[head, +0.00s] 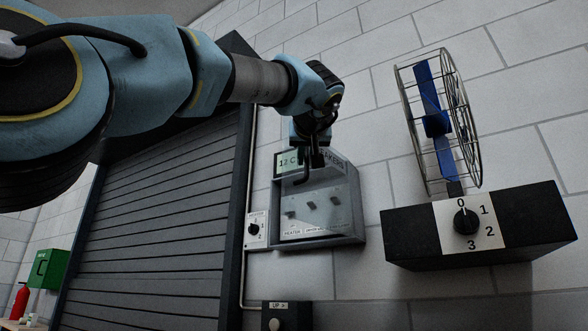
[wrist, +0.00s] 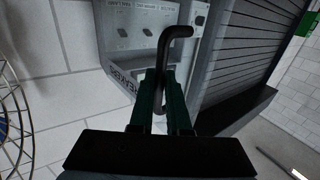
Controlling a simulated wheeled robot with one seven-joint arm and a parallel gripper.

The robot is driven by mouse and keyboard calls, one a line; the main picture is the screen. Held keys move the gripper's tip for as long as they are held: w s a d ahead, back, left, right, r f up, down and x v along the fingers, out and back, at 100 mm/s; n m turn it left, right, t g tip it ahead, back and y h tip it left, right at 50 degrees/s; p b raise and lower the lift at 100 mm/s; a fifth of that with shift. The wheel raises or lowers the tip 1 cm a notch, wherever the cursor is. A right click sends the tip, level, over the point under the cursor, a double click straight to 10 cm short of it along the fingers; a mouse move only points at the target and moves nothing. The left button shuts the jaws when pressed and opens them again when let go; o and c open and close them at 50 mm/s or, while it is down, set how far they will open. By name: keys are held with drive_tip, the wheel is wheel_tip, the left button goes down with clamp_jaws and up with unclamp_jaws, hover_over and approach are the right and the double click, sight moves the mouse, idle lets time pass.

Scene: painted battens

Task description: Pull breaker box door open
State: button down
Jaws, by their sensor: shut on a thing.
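The grey breaker box (head: 357,215) is on the white block wall, right of the shutter. Its front shows several switches and labels, with a sign reading partly "BREAKERS" along the top; they also show in the wrist view (wrist: 110,60). A dark bent handle (head: 301,180) stands at the upper left of its front. In the wrist view the handle (wrist: 177,33) runs between the green fingers. My gripper (head: 314,160) is shut on the handle; its fingers (wrist: 160,95) press from both sides. I cannot tell whether the door is ajar.
A heater dial (head: 254,230) sits just left of the box, and an "UP" button box (head: 285,318) is below. A caged blue fan (head: 440,120) on a dark base with a dial (head: 466,221) juts out to the right. The slatted shutter (head: 160,210) is left.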

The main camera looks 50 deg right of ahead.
drive_tip(key=shift+s+d+r, duration=0.1)
drive_tip(key=shift+s+d, duration=0.15)
drive_tip(key=shift+s, duration=0.8)
drive_tip(key=shift+s+d, duration=0.2)
drive_tip(key=shift+s, duration=0.8)
drive_tip(key=c, duration=1.2)
unclamp_jaws()
drive_tip(key=shift+o, duration=0.2)
drive_tip(key=b+v, duration=0.2)
drive_tip(key=v, duration=0.8)
drive_tip(key=shift+s+a, duration=0.25)
drive_tip(key=shift+s, duration=0.05)
